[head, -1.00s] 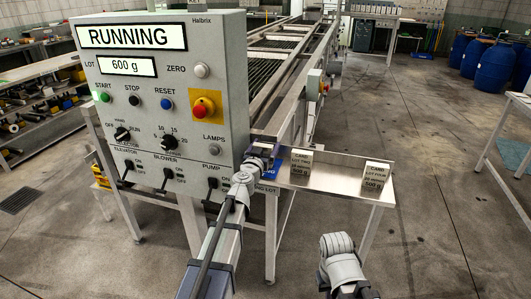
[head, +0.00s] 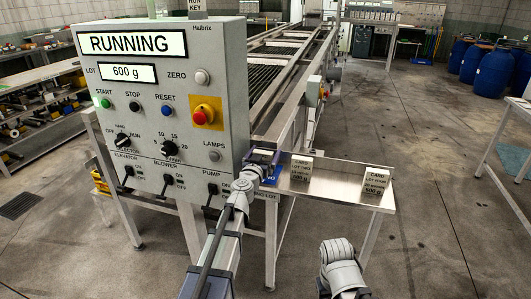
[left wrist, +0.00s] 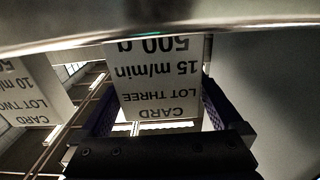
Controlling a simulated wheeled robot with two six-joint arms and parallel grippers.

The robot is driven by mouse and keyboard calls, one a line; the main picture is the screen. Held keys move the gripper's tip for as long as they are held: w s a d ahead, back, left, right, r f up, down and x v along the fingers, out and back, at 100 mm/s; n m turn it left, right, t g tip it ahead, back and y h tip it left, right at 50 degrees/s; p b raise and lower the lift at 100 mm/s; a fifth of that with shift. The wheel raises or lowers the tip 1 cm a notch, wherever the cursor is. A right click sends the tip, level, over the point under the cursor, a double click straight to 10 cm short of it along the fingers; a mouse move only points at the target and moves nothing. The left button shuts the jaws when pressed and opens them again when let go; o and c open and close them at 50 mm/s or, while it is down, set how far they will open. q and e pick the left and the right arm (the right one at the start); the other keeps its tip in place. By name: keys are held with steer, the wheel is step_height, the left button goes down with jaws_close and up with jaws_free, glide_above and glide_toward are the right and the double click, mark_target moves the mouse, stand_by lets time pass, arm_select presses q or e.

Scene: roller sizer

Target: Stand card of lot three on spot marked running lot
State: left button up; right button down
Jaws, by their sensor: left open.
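The card of lot three (left wrist: 155,85) shows upside down in the left wrist view, between the two dark fingers of my left gripper (left wrist: 155,120). It reads 15 m/min and 500 g. In the head view my left gripper (head: 263,158) is at the left end of the metal shelf, beside the control box, and hides this card. My left gripper is open around the card. The blue running lot spot (head: 271,172) shows partly beneath the gripper, with part of its label below. Whether the card touches it cannot be told. My right gripper is not in view.
The lot two card (head: 301,168) stands right of my left gripper, and also shows in the left wrist view (left wrist: 35,90). The lot four card (head: 376,181) stands at the shelf's right end. The shelf (head: 338,180) is clear between them. The control box (head: 160,100) reads RUNNING, 600 g.

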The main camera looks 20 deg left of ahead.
arm_select(q)
steer(key=s, duration=1.1)
steer(key=shift+s+a, duration=0.2)
stand_by(0.8)
